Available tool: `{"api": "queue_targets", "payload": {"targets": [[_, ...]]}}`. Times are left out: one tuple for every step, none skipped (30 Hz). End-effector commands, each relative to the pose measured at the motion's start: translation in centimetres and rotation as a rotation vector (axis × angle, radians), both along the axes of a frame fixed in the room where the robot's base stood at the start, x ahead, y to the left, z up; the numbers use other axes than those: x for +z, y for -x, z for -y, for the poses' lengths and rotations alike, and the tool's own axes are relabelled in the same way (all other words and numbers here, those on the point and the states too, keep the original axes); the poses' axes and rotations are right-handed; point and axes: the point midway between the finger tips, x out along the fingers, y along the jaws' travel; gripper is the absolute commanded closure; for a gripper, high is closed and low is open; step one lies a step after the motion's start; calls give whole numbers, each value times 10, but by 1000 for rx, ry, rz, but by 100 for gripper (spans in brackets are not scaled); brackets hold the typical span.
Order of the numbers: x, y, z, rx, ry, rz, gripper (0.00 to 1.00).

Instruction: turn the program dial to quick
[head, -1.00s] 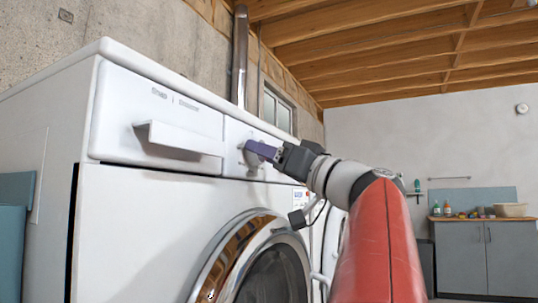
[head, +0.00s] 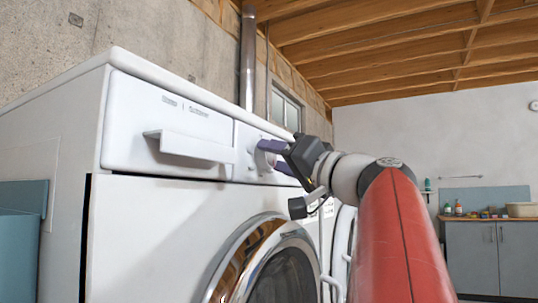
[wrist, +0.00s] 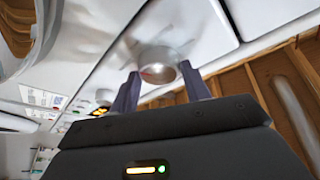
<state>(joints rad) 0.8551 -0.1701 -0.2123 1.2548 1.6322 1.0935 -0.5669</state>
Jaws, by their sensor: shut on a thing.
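The program dial (head: 264,158) is a round knob on the white front panel of the washing machine (head: 130,215), right of the detergent drawer. In the wrist view the dial (wrist: 157,66) is silvery with a small red mark on its face. My gripper (head: 272,158) has its two purple fingers around the dial, one on either side. In the wrist view my gripper (wrist: 157,88) is shut on the dial. Any program lettering around the dial is too small or hidden to read.
The detergent drawer handle (head: 190,147) juts out left of the dial. The round door (head: 275,265) of the machine bulges below. A grey cabinet (head: 490,255) stands far off at the right, with open room before it.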

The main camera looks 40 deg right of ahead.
Motion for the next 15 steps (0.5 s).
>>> {"api": "queue_targets", "payload": {"targets": [[3,0,-2,2,-34,-14,76],[3,0,-2,2,-56,-24,76],[3,0,-2,1,-87,-37,76],[3,0,-1,1,-109,-45,76],[3,0,-1,0,-130,-54,76],[3,0,-2,1,-157,-66,76],[3,0,-2,1,-176,-74,76],[3,0,-2,1,-196,-82,76],[3,0,-1,0,-219,-92,76],[3,0,-2,1,-236,-98,76],[3,0,-2,0,-250,-105,76],[3,1,-2,0,-271,-112,76],[3,1,-2,0,-283,-118,76],[3,0,-2,-1,-296,-123,76],[3,1,-2,0,-312,-129,76]]}}
